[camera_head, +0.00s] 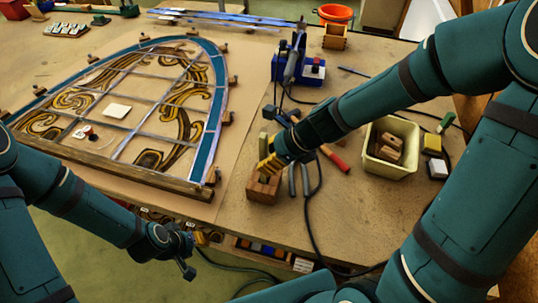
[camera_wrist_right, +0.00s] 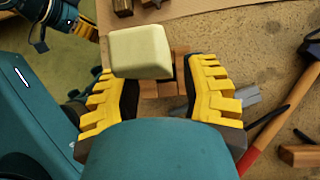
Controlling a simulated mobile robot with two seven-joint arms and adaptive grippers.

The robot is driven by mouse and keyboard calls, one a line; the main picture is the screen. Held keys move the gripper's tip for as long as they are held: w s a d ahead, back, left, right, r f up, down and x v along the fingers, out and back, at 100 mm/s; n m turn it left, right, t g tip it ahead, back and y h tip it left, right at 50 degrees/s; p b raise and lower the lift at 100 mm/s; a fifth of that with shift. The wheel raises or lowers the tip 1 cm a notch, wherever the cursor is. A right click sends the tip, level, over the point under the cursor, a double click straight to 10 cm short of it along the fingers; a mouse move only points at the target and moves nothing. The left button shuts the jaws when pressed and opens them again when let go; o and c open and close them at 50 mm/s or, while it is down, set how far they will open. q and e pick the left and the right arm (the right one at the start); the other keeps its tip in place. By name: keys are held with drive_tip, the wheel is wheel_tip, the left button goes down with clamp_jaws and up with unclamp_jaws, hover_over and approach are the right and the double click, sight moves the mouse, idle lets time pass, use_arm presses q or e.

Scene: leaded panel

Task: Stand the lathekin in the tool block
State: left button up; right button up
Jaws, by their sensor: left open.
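The lathekin (camera_head: 263,140) is a pale cream bar standing up over the wooden tool block (camera_head: 262,190) near the table's front edge. Its blunt end (camera_wrist_right: 140,50) looms large in the right wrist view. My right gripper (camera_head: 268,165) has its yellow fingers on either side of the lathekin, low over the block; the fingers show in the wrist view too (camera_wrist_right: 165,95). The contact, and how far the lathekin's lower end is in the block, are hidden. The block shows behind the fingers (camera_wrist_right: 158,88). My left gripper (camera_head: 198,242) is open and empty, in front of the table edge.
The leaded panel (camera_head: 140,105) lies on the left of the table. A red-handled hammer (camera_head: 335,160) and a cable lie right of the block. A cream tub (camera_head: 408,130) holds wooden pieces. A soldering iron stand (camera_head: 300,70) is behind.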

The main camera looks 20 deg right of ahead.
idle(0.3)
drive_tip(key=v, duration=1.2)
drive_tip(key=shift+a, duration=0.1)
